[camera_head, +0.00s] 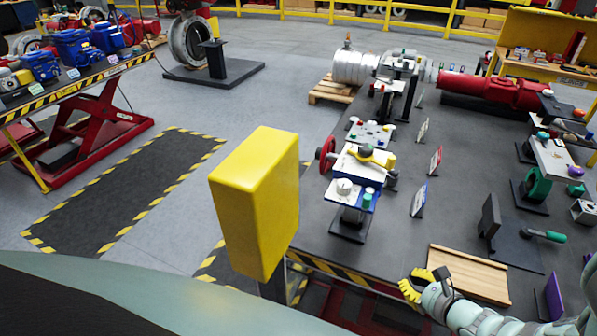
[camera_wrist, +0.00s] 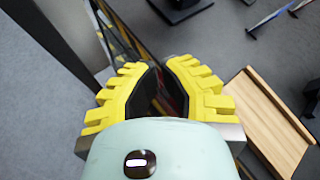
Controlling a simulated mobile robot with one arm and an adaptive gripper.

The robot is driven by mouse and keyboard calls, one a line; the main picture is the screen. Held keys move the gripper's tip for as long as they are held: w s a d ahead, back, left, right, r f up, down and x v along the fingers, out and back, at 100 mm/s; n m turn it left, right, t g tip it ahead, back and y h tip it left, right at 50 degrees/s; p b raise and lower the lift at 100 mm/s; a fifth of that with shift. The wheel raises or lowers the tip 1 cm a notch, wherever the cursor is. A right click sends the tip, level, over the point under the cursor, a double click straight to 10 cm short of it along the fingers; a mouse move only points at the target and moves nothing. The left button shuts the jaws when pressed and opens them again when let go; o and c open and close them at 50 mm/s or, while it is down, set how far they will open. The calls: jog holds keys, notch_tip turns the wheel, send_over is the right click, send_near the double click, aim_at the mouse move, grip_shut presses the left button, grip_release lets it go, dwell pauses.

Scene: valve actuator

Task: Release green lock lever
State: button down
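A lever with a green handle (camera_head: 546,235) lies on a black plate (camera_head: 512,248) at the right side of the table in the head view. Other small green parts also show, such as a green knob (camera_head: 367,199) on the white and blue valve actuator (camera_head: 352,185); I cannot tell for sure which one is the lock lever. My gripper (camera_head: 413,286) is at the table's front edge, left of the wooden board, well apart from the lever. The wrist view shows my gripper (camera_wrist: 155,67) with its yellow fingers spread and nothing between them. No green lever shows in the wrist view.
A ridged wooden board (camera_head: 467,273) lies beside my gripper and also shows in the wrist view (camera_wrist: 268,122). An upright black bracket (camera_head: 489,216) stands left of the lever. Small sign stands (camera_head: 418,201) line the table's middle. A yellow box (camera_head: 256,203) on a post stands left of the table.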

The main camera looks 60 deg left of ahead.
notch_tip(320, 180, up, 9)
jog(key=s+a+m+t+y+b, duration=0.1)
jog(key=s+a+m+y+b, duration=0.1)
jog(key=s+m+y+b, duration=0.3)
jog(key=n+p, duration=0.1)
jog(key=p, duration=0.2)
send_near(364, 205)
jog(key=s+x, duration=0.1)
jog(key=x, duration=0.4)
jog(key=shift+w+a+f+y, duration=0.15)
jog(key=shift+w+a, duration=0.2)
jog(key=shift+a, duration=0.3)
jog(key=shift+w+a+f+y, duration=0.15)
jog(key=shift+w+a, duration=0.25)
jog(key=shift+a, duration=0.25)
jog(key=shift+a+r, duration=0.1)
jog(key=shift+r, duration=0.05)
jog(key=shift+s+a+m+t+p, duration=0.25)
jog(key=shift+a+m+t+p, duration=0.4)
jog(key=shift+t+p, duration=0.55)
jog(key=shift+s+a, duration=0.1)
